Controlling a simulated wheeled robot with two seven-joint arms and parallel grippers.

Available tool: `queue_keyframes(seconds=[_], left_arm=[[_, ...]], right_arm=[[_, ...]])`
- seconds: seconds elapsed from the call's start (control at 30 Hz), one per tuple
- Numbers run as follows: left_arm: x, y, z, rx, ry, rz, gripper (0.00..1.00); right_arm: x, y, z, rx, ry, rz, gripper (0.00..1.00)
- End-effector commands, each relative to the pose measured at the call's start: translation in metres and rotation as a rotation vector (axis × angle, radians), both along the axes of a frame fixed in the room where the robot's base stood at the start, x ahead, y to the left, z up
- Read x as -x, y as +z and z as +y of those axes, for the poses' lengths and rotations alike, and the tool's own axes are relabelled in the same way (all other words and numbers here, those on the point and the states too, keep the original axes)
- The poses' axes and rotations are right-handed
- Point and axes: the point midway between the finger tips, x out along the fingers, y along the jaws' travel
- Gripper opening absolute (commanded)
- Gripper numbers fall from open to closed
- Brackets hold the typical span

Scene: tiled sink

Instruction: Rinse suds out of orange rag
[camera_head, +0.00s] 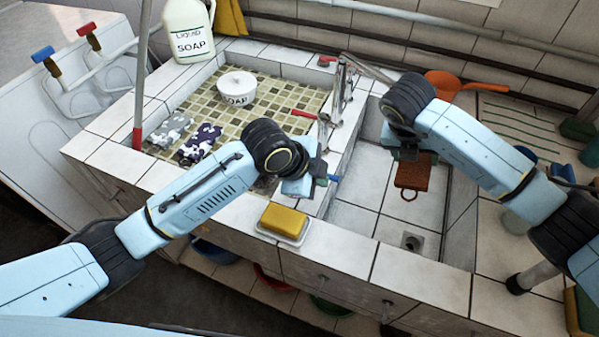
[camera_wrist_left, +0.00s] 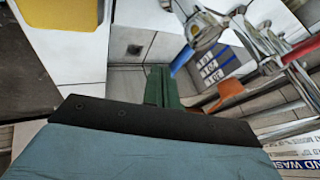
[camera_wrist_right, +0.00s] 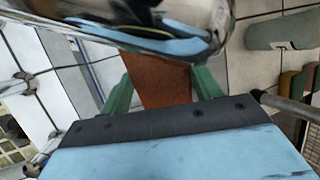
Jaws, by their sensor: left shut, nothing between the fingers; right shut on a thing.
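The orange rag (camera_head: 416,172) hangs over the right-hand basin (camera_head: 376,190), a loop at its lower end. No suds can be made out on it. My right gripper (camera_head: 407,152) is shut on its upper edge; the rag (camera_wrist_right: 155,80) also shows between the fingers in the right wrist view. The metal faucet (camera_head: 342,90) stands on the divider between the basins, with red and blue handle ends. I see no clear water stream. My left gripper (camera_head: 322,178) is shut and empty near the blue handle (camera_head: 335,178); the handle (camera_wrist_left: 181,60) is just beyond its fingers (camera_wrist_left: 160,85) in the left wrist view.
The left basin holds a white soap bowl (camera_head: 237,88) and patterned cloths (camera_head: 200,143). A yellow sponge (camera_head: 283,220) lies on a dish on the front ledge. A soap jug (camera_head: 188,30) stands behind. An orange pan (camera_head: 455,84) lies at the back right. The drain (camera_head: 412,241) is uncovered.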

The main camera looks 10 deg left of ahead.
Motion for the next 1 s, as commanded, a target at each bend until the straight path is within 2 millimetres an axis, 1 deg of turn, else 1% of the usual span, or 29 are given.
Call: queue_keyframes(seconds=[0.03, 0.17, 0.2, 0.4, 0.6, 0.77, 1.0], left_arm=[[0.009, 0.000, 0.002, -0.002, -0.004, 0.004, 0.00], [0.031, 0.007, 0.010, -0.002, -0.003, 0.005, 0.00], [0.032, 0.017, 0.015, -0.002, -0.003, 0.000, 0.00], [0.047, 0.055, 0.035, -0.003, -0.004, 0.002, 0.00], [0.057, 0.080, 0.048, -0.003, -0.003, 0.006, 0.00], [0.060, 0.087, 0.052, -0.003, -0.003, 0.009, 0.00], [0.061, 0.088, 0.052, -0.003, -0.003, 0.009, 0.00]], right_arm=[[0.000, 0.000, 0.000, 0.000, 0.000, 0.000, 0.40], [0.000, 0.000, 0.000, 0.000, 0.000, 0.000, 0.40], [0.000, 0.000, 0.000, 0.000, 0.000, 0.000, 0.40], [0.000, 0.000, 0.000, 0.000, 0.000, 0.000, 0.40], [0.000, 0.000, 0.000, 0.000, 0.000, 0.000, 0.40], [0.000, 0.000, 0.000, 0.000, 0.000, 0.000, 0.40], [0.000, 0.000, 0.000, 0.000, 0.000, 0.000, 0.40]])
